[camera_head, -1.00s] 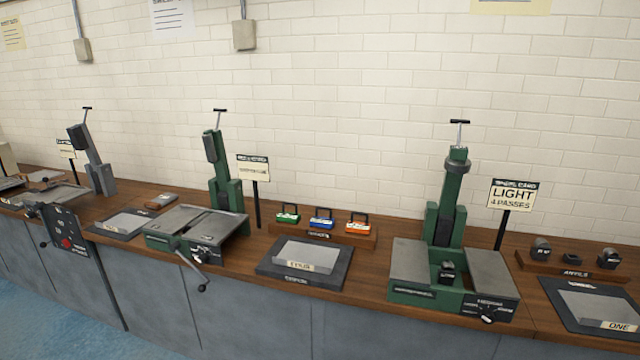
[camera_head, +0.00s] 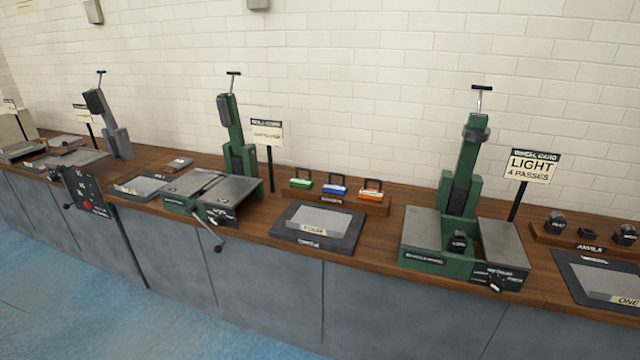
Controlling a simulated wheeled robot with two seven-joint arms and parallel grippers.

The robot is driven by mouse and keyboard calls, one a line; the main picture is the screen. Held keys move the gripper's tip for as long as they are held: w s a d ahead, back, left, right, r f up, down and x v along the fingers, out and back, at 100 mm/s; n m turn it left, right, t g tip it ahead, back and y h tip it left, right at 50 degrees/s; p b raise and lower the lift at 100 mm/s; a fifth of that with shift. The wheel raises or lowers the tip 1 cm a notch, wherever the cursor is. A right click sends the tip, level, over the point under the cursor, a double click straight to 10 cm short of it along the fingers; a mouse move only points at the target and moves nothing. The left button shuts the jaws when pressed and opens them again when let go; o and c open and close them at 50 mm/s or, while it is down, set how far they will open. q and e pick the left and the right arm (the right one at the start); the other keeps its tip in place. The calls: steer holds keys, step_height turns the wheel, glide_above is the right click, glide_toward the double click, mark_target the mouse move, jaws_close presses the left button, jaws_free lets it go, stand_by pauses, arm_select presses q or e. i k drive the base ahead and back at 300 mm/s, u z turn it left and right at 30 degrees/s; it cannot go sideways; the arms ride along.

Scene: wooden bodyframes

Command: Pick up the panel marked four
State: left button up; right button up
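A flat grey panel (camera_head: 320,214) lies in a dark tray (camera_head: 285,236) on the wooden bench, near the middle of the view. A small cream label on its front edge seems to read FOUR, but the lettering is blurred. Another grey panel (camera_head: 600,281), labelled ONE, lies in a dark tray at the right edge and is partly cut off. A further panel (camera_head: 140,184) lies in a tray to the left, its label too small to read. Neither of my grippers is in view.
A green machine (camera_head: 425,228) with a tall column stands right of the middle tray, beside a LIGHT 4 PASSES sign (camera_head: 531,166). Another green machine (camera_head: 215,190) with a crank stands left. A rack (camera_head: 370,204) of coloured blocks sits behind. Blue floor (camera_head: 60,280) lies open in front.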

mark_target(330, 223)
steer(key=u, duration=0.45)
steer(key=i, duration=0.75)
steer(key=u, duration=0.75)
